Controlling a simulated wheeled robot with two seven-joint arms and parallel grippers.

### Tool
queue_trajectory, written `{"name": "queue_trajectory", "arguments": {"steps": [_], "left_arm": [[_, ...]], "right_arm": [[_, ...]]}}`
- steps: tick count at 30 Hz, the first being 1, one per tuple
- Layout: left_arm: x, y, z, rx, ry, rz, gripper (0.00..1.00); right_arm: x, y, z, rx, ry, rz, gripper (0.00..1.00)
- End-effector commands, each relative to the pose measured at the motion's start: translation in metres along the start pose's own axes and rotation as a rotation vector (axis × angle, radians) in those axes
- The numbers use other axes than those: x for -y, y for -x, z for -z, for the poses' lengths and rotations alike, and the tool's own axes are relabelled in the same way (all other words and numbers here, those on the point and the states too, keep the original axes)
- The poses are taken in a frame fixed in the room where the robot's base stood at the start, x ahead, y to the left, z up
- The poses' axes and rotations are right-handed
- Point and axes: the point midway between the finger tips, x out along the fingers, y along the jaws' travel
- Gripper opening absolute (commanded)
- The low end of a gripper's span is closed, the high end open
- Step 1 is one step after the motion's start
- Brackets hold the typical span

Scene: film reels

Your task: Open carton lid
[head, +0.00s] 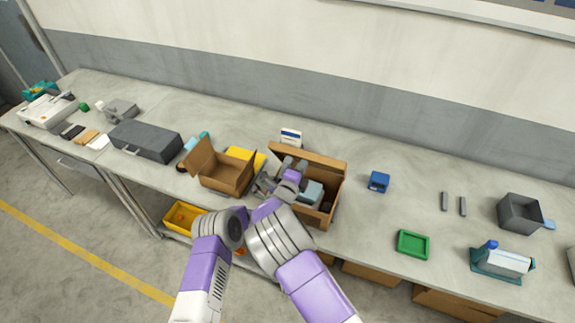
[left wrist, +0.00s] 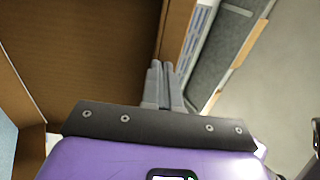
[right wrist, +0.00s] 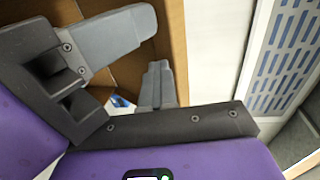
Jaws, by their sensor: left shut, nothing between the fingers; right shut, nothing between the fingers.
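An open brown carton (head: 325,217) stands at the middle of the bench. Its lid panel (head: 318,162) stands raised along the back side. A blue-grey item (head: 313,193) shows inside. Both my grippers crowd the carton's left part and overlap there in the head view. My left gripper (left wrist: 160,85) is shut and empty, its fingertips close to a cardboard edge; contact is unclear. My right gripper (right wrist: 157,82) is shut and empty, in front of a cardboard panel (right wrist: 172,35). My other gripper shows close beside it in the right wrist view.
A second open carton (head: 225,178) stands just left, with a yellow item (head: 240,154) behind it. A dark grey case (head: 146,140) lies farther left. A blue item (head: 378,182) and a green tray (head: 413,244) are to the right, with clear bench around them.

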Motion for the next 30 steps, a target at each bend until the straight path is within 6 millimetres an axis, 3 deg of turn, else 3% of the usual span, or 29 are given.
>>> {"name": "queue_trajectory", "arguments": {"steps": [6, 14, 25, 30], "left_arm": [[0.004, -0.013, 0.0, -0.001, -0.001, -0.053, 0.0], [0.005, -0.014, 0.0, 0.0, 0.0, -0.054, 0.0], [0.006, -0.016, 0.0, 0.0, 0.001, -0.048, 0.0], [0.007, -0.016, 0.0, 0.0, 0.001, -0.046, 0.0]], "right_arm": [[0.0, 0.0, 0.0, 0.0, 0.0, 0.0, 0.0], [-0.002, 0.0, 0.0, 0.0, 0.002, -0.004, 0.0], [-0.004, 0.001, 0.0, 0.0, 0.005, -0.009, 0.56], [-0.005, 0.001, 0.0, 0.001, 0.006, -0.011, 0.56]]}}
